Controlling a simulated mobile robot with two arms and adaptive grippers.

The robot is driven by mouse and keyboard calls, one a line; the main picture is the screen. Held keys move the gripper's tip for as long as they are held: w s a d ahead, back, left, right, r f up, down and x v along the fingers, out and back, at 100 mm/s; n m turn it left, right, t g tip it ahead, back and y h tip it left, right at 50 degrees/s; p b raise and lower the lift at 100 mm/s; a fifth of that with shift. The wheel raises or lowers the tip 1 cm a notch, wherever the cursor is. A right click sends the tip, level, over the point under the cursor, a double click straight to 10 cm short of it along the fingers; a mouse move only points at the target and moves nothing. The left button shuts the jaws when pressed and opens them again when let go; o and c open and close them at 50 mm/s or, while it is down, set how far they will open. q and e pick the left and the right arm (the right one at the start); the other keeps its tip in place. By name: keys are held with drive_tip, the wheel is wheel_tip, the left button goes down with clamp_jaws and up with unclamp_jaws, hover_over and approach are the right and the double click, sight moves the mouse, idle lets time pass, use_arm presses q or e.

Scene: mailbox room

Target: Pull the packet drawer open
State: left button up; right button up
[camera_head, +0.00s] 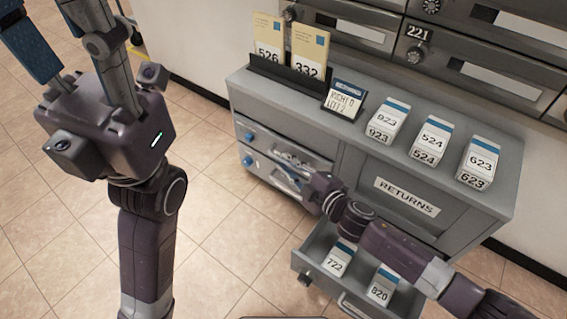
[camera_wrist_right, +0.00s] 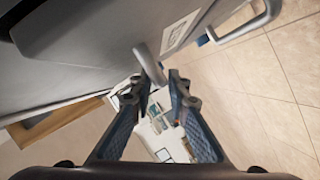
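The grey cabinet (camera_head: 290,115) has two drawer fronts at its left, with blue knobs (camera_head: 248,160). A lower drawer (camera_head: 306,262) stands open, holding packets marked 722 (camera_head: 340,258) and 820 (camera_head: 383,284). My right gripper (camera_head: 288,168) is in front of the left drawer fronts. In the right wrist view, its fingers (camera_wrist_right: 160,84) are apart, with a bar handle (camera_wrist_right: 150,64) beside the left fingertip; a firm grip does not show. My left gripper (camera_head: 72,40) is raised at the upper left, its fingers spread and empty, away from the cabinet.
Packets 923 (camera_head: 388,121), 524 (camera_head: 430,141) and 623 (camera_head: 478,162) stand on the cabinet top, near a black rack (camera_head: 283,74) with cards. Metal mailboxes (camera_head: 480,60) line the wall behind. A RETURNS panel (camera_head: 407,196) is right of my gripper. Tiled floor (camera_head: 215,235) at left is clear.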

drive_tip(key=shift+x, duration=1)
drive_tip(key=shift+r, duration=0.1)
clamp_jaws()
